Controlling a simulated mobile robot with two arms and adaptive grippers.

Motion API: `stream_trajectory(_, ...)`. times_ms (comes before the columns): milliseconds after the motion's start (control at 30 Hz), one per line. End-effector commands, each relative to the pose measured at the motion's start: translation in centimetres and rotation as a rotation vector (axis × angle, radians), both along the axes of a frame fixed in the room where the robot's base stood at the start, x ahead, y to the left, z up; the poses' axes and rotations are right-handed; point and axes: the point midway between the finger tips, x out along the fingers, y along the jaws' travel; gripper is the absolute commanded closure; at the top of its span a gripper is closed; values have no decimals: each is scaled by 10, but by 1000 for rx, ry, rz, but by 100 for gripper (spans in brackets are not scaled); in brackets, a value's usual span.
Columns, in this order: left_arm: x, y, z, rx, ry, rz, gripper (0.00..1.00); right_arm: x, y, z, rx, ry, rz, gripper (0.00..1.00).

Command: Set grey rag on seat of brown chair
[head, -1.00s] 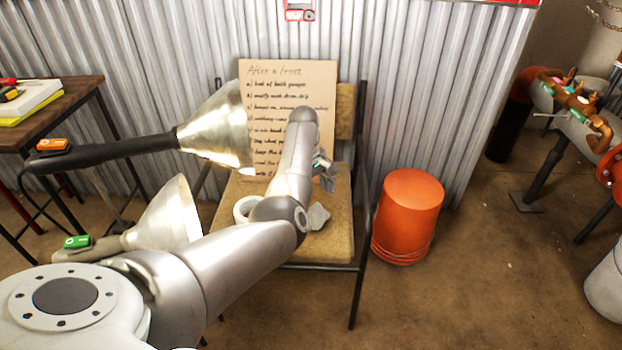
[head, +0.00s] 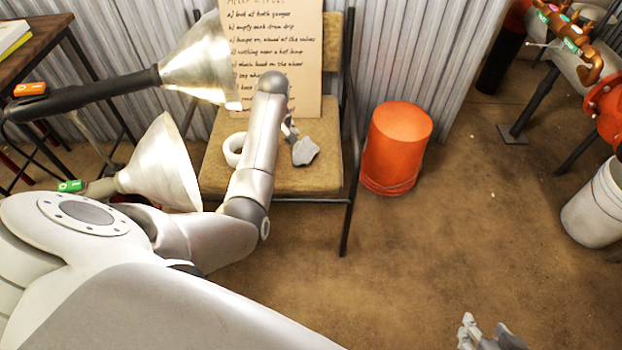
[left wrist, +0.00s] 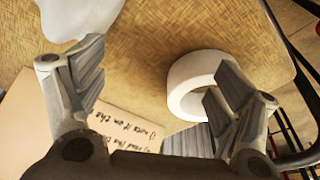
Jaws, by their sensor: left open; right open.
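The grey rag (head: 305,151) lies crumpled on the tan-brown padded seat (head: 318,181) of the chair, right of my left arm. In the left wrist view, the rag (left wrist: 78,14) shows pale at the upper left, beside one finger. My left gripper (head: 289,130) is over the seat, mostly hidden by its own arm. In the left wrist view, my left gripper (left wrist: 158,78) is open, with bare seat between its fingers. My right gripper (head: 484,334) is open at the bottom edge, empty, above the floor.
A white roll (head: 232,149) lies on the seat's left part. A handwritten board (head: 300,50) leans on the backrest. An orange bucket (head: 396,145) stands right of the chair; a white bucket (head: 597,205) is farther right. Floor between is clear.

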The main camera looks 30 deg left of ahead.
Motion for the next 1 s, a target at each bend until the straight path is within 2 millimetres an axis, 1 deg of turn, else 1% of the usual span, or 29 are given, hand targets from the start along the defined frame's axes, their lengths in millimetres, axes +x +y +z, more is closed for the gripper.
stream_trajectory(33,-11,-1,-7,45,-10,-57,13,0,0,0,0,0,0,56)
stream_trajectory(167,-29,-13,-15,131,-44,-209,13,0,0,0,0,-1,0,56)
stream_trajectory(267,-45,-30,-20,184,-69,-338,13,0,0,0,0,-1,0,56)
stream_trajectory(367,-65,-57,-23,229,-102,-490,13,0,0,0,1,-1,1,56)
stream_trajectory(467,-91,-95,-22,260,-146,-663,13,0,0,0,1,-1,1,56)
stream_trajectory(500,-103,-113,-20,267,-167,-734,13,0,0,0,1,-1,1,56)
stream_trajectory(567,-122,-141,-15,269,-202,-840,13,0,0,0,1,-1,1,56)
stream_trajectory(600,-135,-160,-10,267,-230,-905,13,0,0,0,1,-1,1,56)
stream_trajectory(700,-166,-202,5,252,-295,-1042,13,0,0,0,1,-1,1,56)
stream_trajectory(733,-174,-213,10,245,-316,-1076,13,0,0,0,1,-1,1,56)
stream_trajectory(800,-191,-234,22,233,-356,-1137,13,0,0,0,1,-1,1,56)
stream_trajectory(867,-202,-247,30,221,-384,-1174,13,0,0,0,1,-1,1,56)
stream_trajectory(900,-207,-253,34,217,-397,-1191,13,0,0,0,1,-1,1,56)
stream_trajectory(1000,-213,-262,41,210,-418,-1215,13,0,0,0,1,-1,1,56)
